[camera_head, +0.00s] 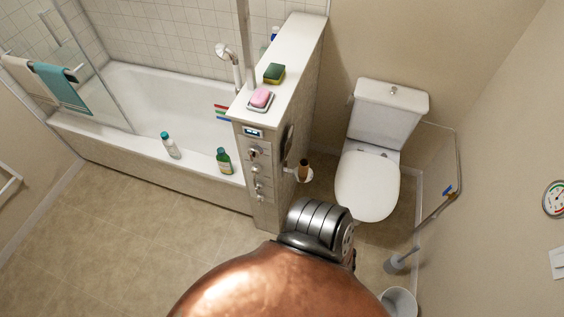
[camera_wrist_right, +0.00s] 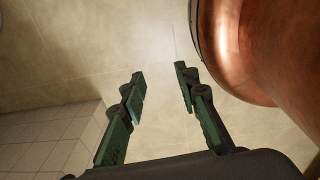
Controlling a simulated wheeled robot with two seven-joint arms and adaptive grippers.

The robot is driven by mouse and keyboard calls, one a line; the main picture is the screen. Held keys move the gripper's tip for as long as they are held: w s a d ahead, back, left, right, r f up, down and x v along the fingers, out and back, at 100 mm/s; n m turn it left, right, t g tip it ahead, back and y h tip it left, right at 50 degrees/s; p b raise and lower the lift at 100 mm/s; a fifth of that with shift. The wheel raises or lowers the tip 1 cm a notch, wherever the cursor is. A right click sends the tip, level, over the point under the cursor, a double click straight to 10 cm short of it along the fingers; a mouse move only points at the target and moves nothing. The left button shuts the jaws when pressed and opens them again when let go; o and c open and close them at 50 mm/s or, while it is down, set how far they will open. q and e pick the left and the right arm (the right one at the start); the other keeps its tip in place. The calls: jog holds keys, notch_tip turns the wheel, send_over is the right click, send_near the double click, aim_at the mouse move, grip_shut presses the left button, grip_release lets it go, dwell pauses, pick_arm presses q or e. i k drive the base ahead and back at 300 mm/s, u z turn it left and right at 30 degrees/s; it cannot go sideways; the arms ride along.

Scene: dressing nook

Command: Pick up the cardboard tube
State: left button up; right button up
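A small brown cylinder that looks like the cardboard tube (camera_head: 303,168) is in the head view, at the right side of the tiled partition, left of the toilet. It stands about upright at a small white round holder or dish (camera_head: 301,176); how it is held there is too small to tell. My right gripper (camera_wrist_right: 160,82) shows in the right wrist view only. Its two green-black fingers are apart with nothing between them, above beige floor. The tube is not in the wrist view. My left gripper is in neither view.
My copper-coloured body part fills the bottom centre of the head view. A partition (camera_head: 297,50) bears a pink soap and sponge. Toilet (camera_head: 368,185), toilet brush (camera_head: 394,265) and bin (camera_head: 399,301) stand right. Two bottles stand on the bathtub's rim (camera_head: 110,130). Floor at left is clear.

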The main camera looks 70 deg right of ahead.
aim_at(302, 171)
jog(key=i, duration=1)
jog(key=z, duration=2.05)
